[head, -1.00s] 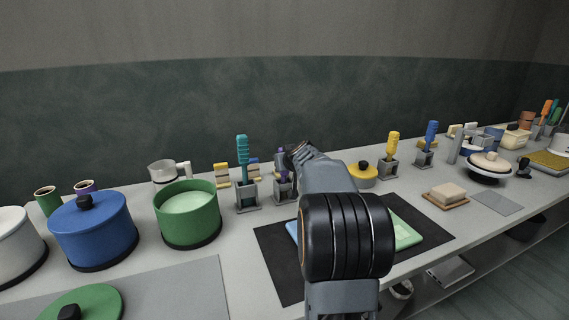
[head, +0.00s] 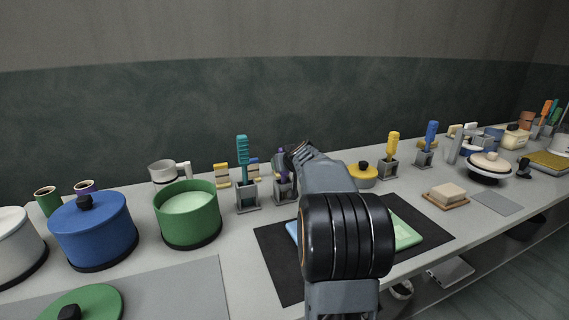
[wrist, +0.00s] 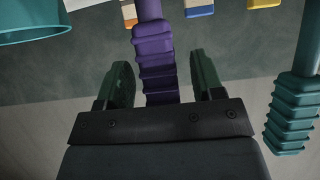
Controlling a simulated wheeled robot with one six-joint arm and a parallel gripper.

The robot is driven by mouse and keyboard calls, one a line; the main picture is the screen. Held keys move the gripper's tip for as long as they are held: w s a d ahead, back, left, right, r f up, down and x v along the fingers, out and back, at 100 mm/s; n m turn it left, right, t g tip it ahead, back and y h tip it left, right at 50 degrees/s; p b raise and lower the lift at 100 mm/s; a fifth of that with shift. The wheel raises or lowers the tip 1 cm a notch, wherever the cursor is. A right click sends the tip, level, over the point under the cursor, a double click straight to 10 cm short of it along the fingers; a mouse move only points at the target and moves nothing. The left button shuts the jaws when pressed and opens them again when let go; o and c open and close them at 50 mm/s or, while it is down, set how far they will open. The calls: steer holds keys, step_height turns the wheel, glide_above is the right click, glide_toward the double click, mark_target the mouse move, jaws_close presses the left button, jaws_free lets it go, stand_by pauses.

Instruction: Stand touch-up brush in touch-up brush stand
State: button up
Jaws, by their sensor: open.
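A purple brush (head: 280,162), which I take as the touch-up brush, stands upright in a small grey stand (head: 284,193) at the back of the bench. In the wrist view its ribbed purple handle (wrist: 154,60) lies between the two dark fingers of my gripper (wrist: 162,78). The fingers are apart, with a gap on each side of the handle. In the head view my gripper (head: 294,156) is at the brush's upper part and partly hides it. The brush's lower end is hidden.
A teal brush (head: 242,160) in its own stand (head: 247,197) is close on the left. A green pot (head: 188,225) stands further left. A dark mat (head: 276,262) lies in front.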

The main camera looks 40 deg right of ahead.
steer(key=shift+s, duration=0.1)
steer(key=b+v, duration=0.1)
steer(key=v, duration=0.6)
steer(key=shift+s+r, duration=0.2)
steer(key=shift+s, duration=0.1)
stand_by(1.1)
steer(key=shift+a, duration=0.15)
steer(key=v, duration=1.4)
stand_by(0.6)
